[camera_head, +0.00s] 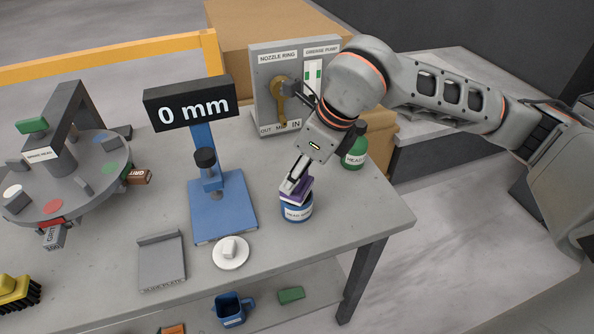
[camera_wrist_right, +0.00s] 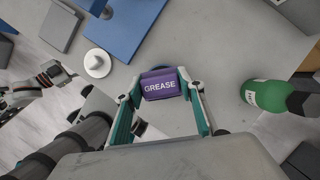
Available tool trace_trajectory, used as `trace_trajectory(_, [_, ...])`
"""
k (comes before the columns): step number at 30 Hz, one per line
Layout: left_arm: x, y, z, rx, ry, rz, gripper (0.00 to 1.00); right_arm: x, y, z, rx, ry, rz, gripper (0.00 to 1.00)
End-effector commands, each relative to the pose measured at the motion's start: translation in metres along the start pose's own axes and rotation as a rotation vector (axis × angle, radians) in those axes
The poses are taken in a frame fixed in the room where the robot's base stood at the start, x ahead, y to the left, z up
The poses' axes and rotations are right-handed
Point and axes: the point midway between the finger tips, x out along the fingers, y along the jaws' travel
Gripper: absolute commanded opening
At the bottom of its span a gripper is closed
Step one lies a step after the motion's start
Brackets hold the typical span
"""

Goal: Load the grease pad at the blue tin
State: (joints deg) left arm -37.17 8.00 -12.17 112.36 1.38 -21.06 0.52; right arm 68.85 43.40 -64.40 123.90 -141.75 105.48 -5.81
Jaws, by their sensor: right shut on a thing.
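The purple grease pad (camera_wrist_right: 160,85), marked GREASE, is held between the fingers of my right gripper (camera_wrist_right: 160,88). In the head view the pad (camera_head: 297,188) is right over the blue tin (camera_head: 297,213), and my right gripper (camera_head: 291,184) points down at it. I cannot tell whether the pad touches the tin's contents. In the right wrist view only a blue edge of the tin (camera_wrist_right: 168,65) shows behind the pad. What looks like my left gripper (camera_wrist_right: 52,75) is small at the left of that view, its jaws unclear.
A blue gauge stand (camera_head: 222,208) reading 0 mm, a white dish (camera_head: 231,254) and a grey slide plate (camera_head: 161,265) are to the left. The table's right corner is clear.

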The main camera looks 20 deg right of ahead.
Motion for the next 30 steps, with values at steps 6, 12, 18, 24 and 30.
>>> trace_trajectory(6, [0.0005, 0.0001, 0.0005, 0.0, 0.0, 0.0, 0.66, 0.001, 0.0, -0.0002, 0.0, -0.001, 0.0, 0.21])
trace_trajectory(12, [0.0013, 0.0003, 0.0022, 0.0, 0.0, 0.0, 0.66, 0.003, -0.0001, -0.0011, 0.0, -0.001, 0.0, 0.21])
trace_trajectory(18, [0.0021, 0.0007, 0.0039, 0.0, -0.001, 0.001, 0.66, 0.005, -0.0002, -0.0019, 0.0, -0.001, -0.001, 0.21])
trace_trajectory(24, [0.0029, 0.001, 0.0056, 0.0, -0.002, 0.001, 0.66, 0.0069, -0.0002, -0.0028, 0.0, -0.001, -0.001, 0.21])
trace_trajectory(30, [0.0035, 0.0013, 0.0071, -0.001, -0.003, 0.001, 0.66, 0.0086, -0.0002, -0.0035, 0.0, -0.001, -0.001, 0.21])
